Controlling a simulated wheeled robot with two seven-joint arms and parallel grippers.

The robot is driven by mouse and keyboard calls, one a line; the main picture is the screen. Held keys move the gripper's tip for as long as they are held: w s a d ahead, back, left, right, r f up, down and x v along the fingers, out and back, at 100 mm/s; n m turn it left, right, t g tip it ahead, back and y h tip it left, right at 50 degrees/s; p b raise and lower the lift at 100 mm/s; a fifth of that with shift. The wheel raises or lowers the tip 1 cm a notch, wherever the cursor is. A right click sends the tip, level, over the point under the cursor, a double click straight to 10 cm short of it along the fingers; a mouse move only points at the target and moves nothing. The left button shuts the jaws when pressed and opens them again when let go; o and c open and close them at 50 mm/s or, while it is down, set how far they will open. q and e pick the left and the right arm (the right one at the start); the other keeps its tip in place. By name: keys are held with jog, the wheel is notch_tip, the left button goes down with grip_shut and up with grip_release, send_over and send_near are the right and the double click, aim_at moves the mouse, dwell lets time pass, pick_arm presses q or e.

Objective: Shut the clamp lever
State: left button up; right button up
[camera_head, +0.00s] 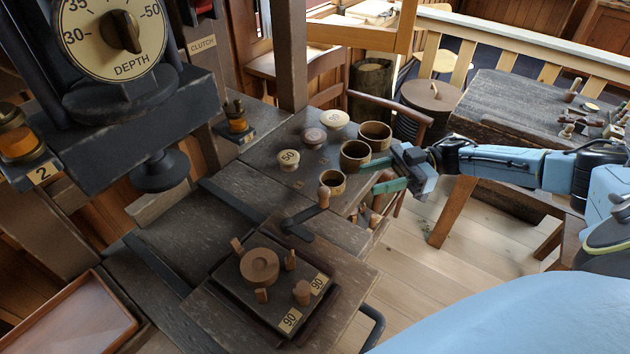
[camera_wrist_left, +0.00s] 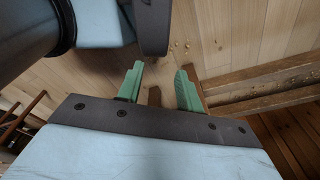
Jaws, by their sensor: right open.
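The clamp lever (camera_head: 304,214) is a dark bar rising from a pivot on the bench to an upright wooden knob (camera_head: 324,193). Beside it, a dark fixture plate (camera_head: 225,280) bears a round wooden spool (camera_head: 259,264) among small wooden pegs. My right gripper (camera_head: 366,178) reaches in from the right with its green fingers open and empty. It is to the right of the knob and apart from it, near the cups. My left gripper (camera_wrist_left: 160,78) shows only in the left wrist view, open and empty above the plank floor.
Several wooden cups (camera_head: 355,154) and knobs marked with numbers (camera_head: 288,160) stand on the bench just behind the lever. A machine with a depth dial (camera_head: 110,40) overhangs at the left. An empty wooden tray (camera_head: 75,325) lies front left. Open floor (camera_head: 440,270) is at the right.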

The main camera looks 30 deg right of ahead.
aim_at(323, 190)
jog(key=x, duration=0.3)
jog(key=p+x, duration=0.1)
jog(key=x, duration=0.3)
jog(key=p+x, duration=0.1)
jog(key=x, duration=0.3)
jog(key=shift+s+a+r, duration=0.1)
jog(key=shift+s+a, duration=0.1)
jog(key=shift+a, duration=0.1)
jog(key=shift+w+a, duration=0.1)
jog(key=shift+a, duration=0.05)
jog(key=shift+c, duration=0.8)
pick_arm(q)
jog(key=s+r, duration=0.2)
jog(key=shift+s+r, duration=0.3)
jog(key=shift+s, duration=0.05)
pick_arm(e)
grip_shut()
